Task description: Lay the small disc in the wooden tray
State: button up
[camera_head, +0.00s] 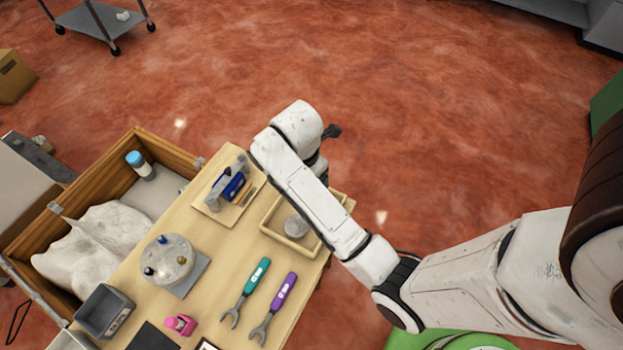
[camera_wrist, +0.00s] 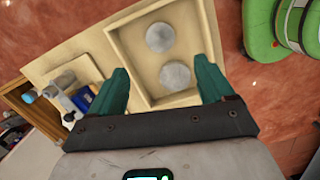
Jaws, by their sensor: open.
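The light wooden tray (camera_head: 268,232) lies on the table and also shows in the wrist view (camera_wrist: 118,40). Two round grey discs lie inside it in the wrist view: one near the far end (camera_wrist: 160,37), and one nearer my gripper (camera_wrist: 175,75) that looks slightly larger. The head view shows one grey disc (camera_head: 297,227); my arm covers part of the tray. My gripper (camera_wrist: 163,80) is open, its teal fingers spread on either side of the nearer disc. Nothing is held between them. I cannot tell its exact height above the tray.
A holder with blue items (camera_head: 232,186) stands left of the tray. A round plate with several knobs (camera_head: 167,257), a teal wrench (camera_head: 246,290), a purple wrench (camera_head: 275,308) and a grey bin (camera_head: 104,311) share the table. A wooden crate (camera_head: 170,150) with a white sack adjoins it.

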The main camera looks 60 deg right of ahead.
jog(key=s+a+f+m+t+y, duration=0.1)
jog(key=s+a+m, duration=0.8)
jog(key=s+m, duration=0.5)
jog(key=m, duration=0.3)
jog(key=shift+a, duration=0.35)
jog(key=shift+f+b, duration=0.8)
jog(key=shift+f, duration=0.05)
